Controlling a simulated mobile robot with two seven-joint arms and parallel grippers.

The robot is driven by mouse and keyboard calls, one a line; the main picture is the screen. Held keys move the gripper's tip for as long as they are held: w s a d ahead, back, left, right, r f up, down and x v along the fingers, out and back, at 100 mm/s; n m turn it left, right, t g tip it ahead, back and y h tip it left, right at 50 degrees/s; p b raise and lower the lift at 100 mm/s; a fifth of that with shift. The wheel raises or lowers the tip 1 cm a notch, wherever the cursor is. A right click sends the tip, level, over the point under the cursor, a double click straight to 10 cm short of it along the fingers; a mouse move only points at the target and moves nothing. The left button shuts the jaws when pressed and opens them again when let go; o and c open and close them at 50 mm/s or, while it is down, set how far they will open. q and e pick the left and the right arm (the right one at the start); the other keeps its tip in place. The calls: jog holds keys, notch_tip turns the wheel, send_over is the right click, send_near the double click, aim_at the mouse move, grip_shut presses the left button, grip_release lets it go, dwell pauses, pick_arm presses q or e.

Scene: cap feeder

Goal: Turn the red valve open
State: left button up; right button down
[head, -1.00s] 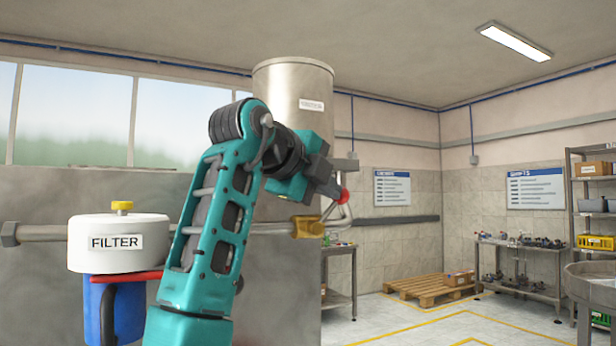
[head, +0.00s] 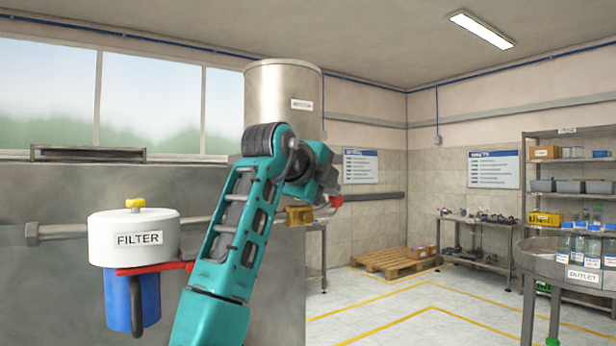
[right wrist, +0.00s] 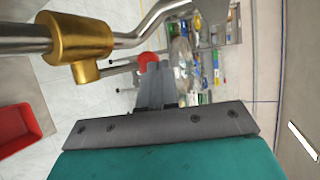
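The valve has a brass body (head: 297,216) on a metal pipe, with a red ball knob (head: 336,201) to its right in the head view. In the right wrist view the brass body (right wrist: 80,40) is at upper left and the red knob (right wrist: 147,61) lies at my fingertips, partly hidden by them. My right gripper (right wrist: 156,70) has its fingers close together and looks shut at the knob; whether the knob is between them is unclear. In the head view the right gripper (head: 330,190) is at the knob. My left gripper is out of view.
A white FILTER housing (head: 133,238) with a blue bowl (head: 133,300) stands at left. A steel tank (head: 284,92) is behind the arm. A round OUTLET table (head: 540,252) with bottles is at right. The floor between is clear, with a pallet (head: 392,262) farther back.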

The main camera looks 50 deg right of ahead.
aim_at(340, 199)
jog(key=shift+s+d+f+p, duration=0.15)
jog(key=shift+d+f+p, duration=0.15)
jog(key=shift+d+f, duration=0.2)
jog(key=shift+s+d+f+p, duration=0.15)
jog(key=shift+d+f+p, duration=0.1)
jog(key=shift+d+f, duration=0.25)
dwell(0.4)
